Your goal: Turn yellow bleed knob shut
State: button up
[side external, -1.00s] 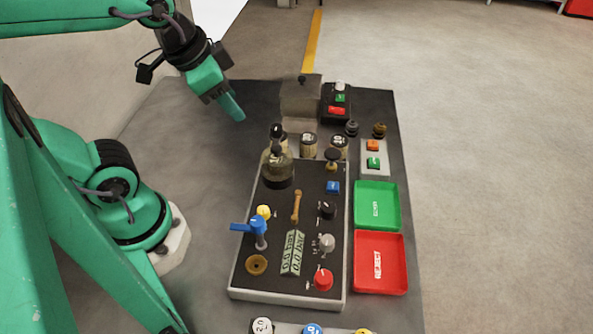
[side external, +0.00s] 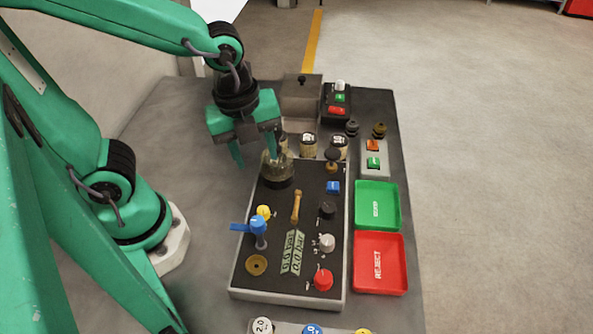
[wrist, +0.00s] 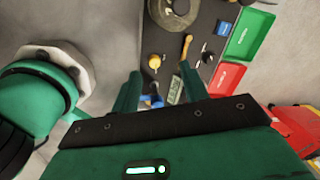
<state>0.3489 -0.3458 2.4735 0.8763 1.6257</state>
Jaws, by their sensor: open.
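The yellow bleed knob (side external: 263,212) sits on the left side of the dark control panel (side external: 290,272), just behind a blue lever (side external: 257,227) that stands in front of it. In the wrist view the yellow knob (wrist: 154,62) shows ahead of and between my fingers, apart from them. My gripper (side external: 256,160) is open and empty, pointing down. It is above the back left of the panel, near the bottle-like vessel (side external: 278,172), which it partly hides. Whether a finger touches the vessel cannot be told.
A brass lever (side external: 296,207), a black knob (side external: 327,209), a grey knob (side external: 326,243) and a red knob (side external: 323,279) stand on the panel. A green tray (side external: 377,187) and a red tray (side external: 404,265) lie to the right. The tabletop left of the panel is bare.

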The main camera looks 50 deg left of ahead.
aim_at(263, 209)
jog(key=d+f+m, duration=0.1)
jog(key=m, duration=0.2)
jog(key=s+d+f+m+g, duration=0.1)
jog(key=m, duration=0.2)
jog(key=d+f+m, duration=0.1)
jog(key=m, duration=0.2)
jog(key=shift+s+f+g+y, duration=0.2)
jog(key=shift+f+g+y, duration=0.1)
jog(key=shift+f, duration=0.1)
jog(key=shift+f, duration=3.75)
grip_shut()
